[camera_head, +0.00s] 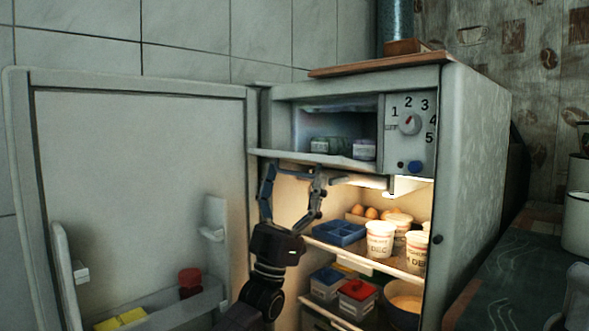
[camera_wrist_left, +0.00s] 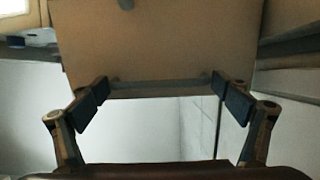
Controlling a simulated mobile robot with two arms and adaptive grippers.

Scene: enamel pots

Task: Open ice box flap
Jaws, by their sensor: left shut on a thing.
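The ice box flap (camera_head: 312,158) is swung down and stands out almost level below the ice box opening (camera_head: 338,110) at the top of the fridge. Small packs (camera_head: 364,149) show inside the ice box. My left gripper (camera_head: 293,170) is just under the flap, pointing up, with its fingers spread wide and shut on the flap near its front edge. In the left wrist view the flap (camera_wrist_left: 160,50) is a broad tan panel in front of the fingers (camera_wrist_left: 160,100); the exact contact is unclear. My right gripper is not in view.
The fridge door (camera_head: 140,150) stands wide open at the left. Yoghurt cups (camera_head: 380,239), eggs (camera_head: 372,212) and a blue tray (camera_head: 339,232) stand on the shelf under the ice box. A control panel with a dial (camera_head: 409,122) is right of the opening.

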